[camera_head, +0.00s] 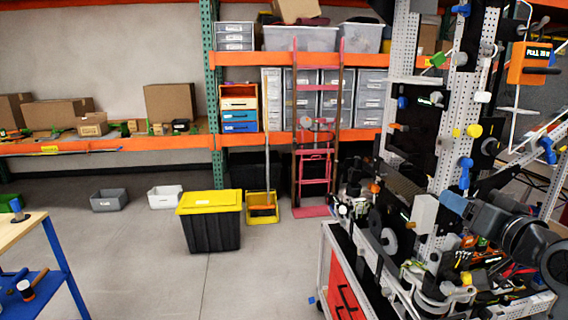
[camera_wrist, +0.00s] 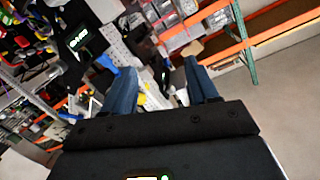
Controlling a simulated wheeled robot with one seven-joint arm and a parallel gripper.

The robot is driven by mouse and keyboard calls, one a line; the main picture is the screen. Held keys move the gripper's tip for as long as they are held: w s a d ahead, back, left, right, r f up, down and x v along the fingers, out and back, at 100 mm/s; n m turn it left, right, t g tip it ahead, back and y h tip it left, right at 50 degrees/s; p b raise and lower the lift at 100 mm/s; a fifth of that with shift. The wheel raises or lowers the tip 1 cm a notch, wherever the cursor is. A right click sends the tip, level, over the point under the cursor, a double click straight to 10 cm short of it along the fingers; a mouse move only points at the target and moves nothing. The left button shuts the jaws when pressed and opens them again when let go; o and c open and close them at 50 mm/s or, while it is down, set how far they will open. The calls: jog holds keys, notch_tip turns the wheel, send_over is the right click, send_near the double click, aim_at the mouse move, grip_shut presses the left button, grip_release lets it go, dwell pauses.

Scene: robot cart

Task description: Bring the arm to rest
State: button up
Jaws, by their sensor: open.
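My arm (camera_head: 520,238) comes in from the right edge in the head view, beside the tall perforated robot cart (camera_head: 447,140). My gripper (camera_head: 453,203) points left, with its blue fingers in front of the cart's metal column; I cannot tell whether they touch it. In the wrist view, my gripper (camera_wrist: 163,82) shows two blue fingers spread apart, and nothing is visibly held between them. The view is tilted, with the cart's parts to the left and behind the fingers.
A black bin with a yellow lid (camera_head: 209,202), a yellow mop bucket (camera_head: 262,214) and a red hand truck (camera_head: 315,175) stand behind the cart. A wooden-topped table (camera_head: 18,230) is at left. Orange shelves (camera_head: 110,143) line the wall. The floor (camera_head: 140,270) at centre-left is clear.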

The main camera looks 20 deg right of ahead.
jog(key=s+a+f+n+g+y, duration=0.1)
jog(key=s+a+f, duration=0.5)
jog(key=a+f, duration=0.2)
jog(key=s+a+f+n, duration=0.1)
jog(key=s+a+f, duration=0.5)
jog(key=a+f, duration=0.25)
jog(key=s+a+n+y, duration=0.2)
jog(key=s+a, duration=0.4)
jog(key=s, duration=0.4)
jog(key=s+a+r+n+y, duration=0.1)
jog(key=s+a+n+y, duration=0.1)
jog(key=s+a, duration=0.4)
jog(key=s+n, duration=0.1)
jog(key=s, duration=0.3)
jog(key=shift+s+r+n, duration=0.2)
jog(key=shift+s+n, duration=0.1)
